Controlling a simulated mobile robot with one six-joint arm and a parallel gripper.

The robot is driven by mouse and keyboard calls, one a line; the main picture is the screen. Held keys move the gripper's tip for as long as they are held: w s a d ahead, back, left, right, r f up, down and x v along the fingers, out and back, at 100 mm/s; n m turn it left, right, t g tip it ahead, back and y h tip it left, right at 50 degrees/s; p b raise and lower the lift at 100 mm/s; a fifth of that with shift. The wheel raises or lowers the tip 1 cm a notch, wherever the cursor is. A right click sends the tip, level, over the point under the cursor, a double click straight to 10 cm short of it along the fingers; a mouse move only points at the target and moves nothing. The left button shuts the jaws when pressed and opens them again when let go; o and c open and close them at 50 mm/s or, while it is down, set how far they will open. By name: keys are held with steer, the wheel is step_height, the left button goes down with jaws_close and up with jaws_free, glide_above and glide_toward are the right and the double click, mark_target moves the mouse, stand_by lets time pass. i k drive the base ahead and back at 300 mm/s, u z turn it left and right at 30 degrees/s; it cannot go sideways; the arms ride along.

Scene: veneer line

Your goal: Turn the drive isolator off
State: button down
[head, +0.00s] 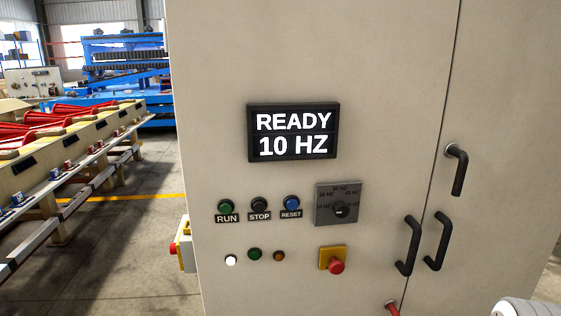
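A pale cabinet (215,80) fills the middle and right of the head view. No part of it in view is labelled as the drive isolator. A red handle-like part (391,307) shows at the bottom edge, mostly cut off, so its position cannot be read. A grey rotary selector (338,205) with Hz markings sits right of the buttons. Below it a red mushroom button (336,267) stands on a yellow plate. The lit display (293,132) reads READY 10 HZ. My gripper is not in view.
RUN (226,206), STOP (259,204) and RESET (292,203) buttons sit above white, green and orange lamps. Black door handles (408,246) stick out at the right. A yellow-edged box (184,246) projects at left. A conveyor (60,165) stands beyond; floor between is clear.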

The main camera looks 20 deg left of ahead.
mark_target(173, 247)
steer(key=u, duration=0.45)
steer(key=k, duration=0.6)
steer(key=u, duration=0.75)
steer(key=k, duration=0.8)
steer(key=u, duration=1.05)
steer(key=i, duration=1.15)
steer(key=z, duration=0.45)
steer(key=i, duration=1.15)
steer(key=z, duration=0.8)
steer(key=k, duration=0.6)
steer(key=z, duration=0.25)
steer(key=i, duration=0.65)
steer(key=u, duration=0.1)
